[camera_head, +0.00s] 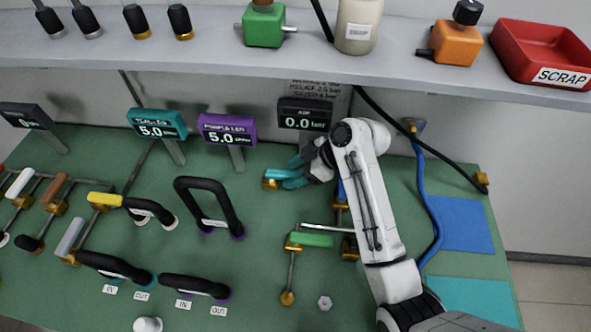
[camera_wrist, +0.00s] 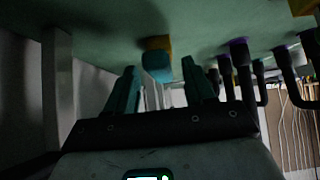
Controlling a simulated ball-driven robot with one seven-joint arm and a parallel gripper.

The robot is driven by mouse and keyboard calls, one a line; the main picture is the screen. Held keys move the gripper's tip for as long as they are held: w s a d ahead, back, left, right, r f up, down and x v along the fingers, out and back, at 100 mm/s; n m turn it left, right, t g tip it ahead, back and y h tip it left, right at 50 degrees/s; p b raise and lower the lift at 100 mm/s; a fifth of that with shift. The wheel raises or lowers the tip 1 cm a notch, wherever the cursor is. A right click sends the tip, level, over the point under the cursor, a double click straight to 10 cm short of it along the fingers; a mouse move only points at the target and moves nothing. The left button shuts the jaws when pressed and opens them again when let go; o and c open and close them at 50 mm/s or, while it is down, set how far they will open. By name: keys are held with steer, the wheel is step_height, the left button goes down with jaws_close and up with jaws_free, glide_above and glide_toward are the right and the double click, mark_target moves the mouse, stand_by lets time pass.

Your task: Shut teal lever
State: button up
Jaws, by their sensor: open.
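The teal lever (camera_head: 278,174) has a short teal handle on a brass valve body (camera_head: 270,185), on the green board below the black 0.0 display. My gripper (camera_head: 294,173) is open, with its teal fingers just right of the lever and pointing at it. In the wrist view the rounded end of the teal lever (camera_wrist: 158,66) lines up with the gap between my open fingertips (camera_wrist: 160,68). The brass body (camera_wrist: 157,43) shows behind it. Nothing is gripped. I cannot tell whether a finger touches the lever.
A green lever (camera_head: 311,240) sits on brass fittings below my arm. A large black hose loop (camera_head: 209,205) stands to the left. Display posts, including the black display (camera_head: 304,114), rise behind. A grey shelf (camera_head: 220,62) overhangs the board. A blue hose (camera_head: 424,200) hangs right of my arm.

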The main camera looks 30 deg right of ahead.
steer(key=shift+c, duration=0.5)
jaws_close()
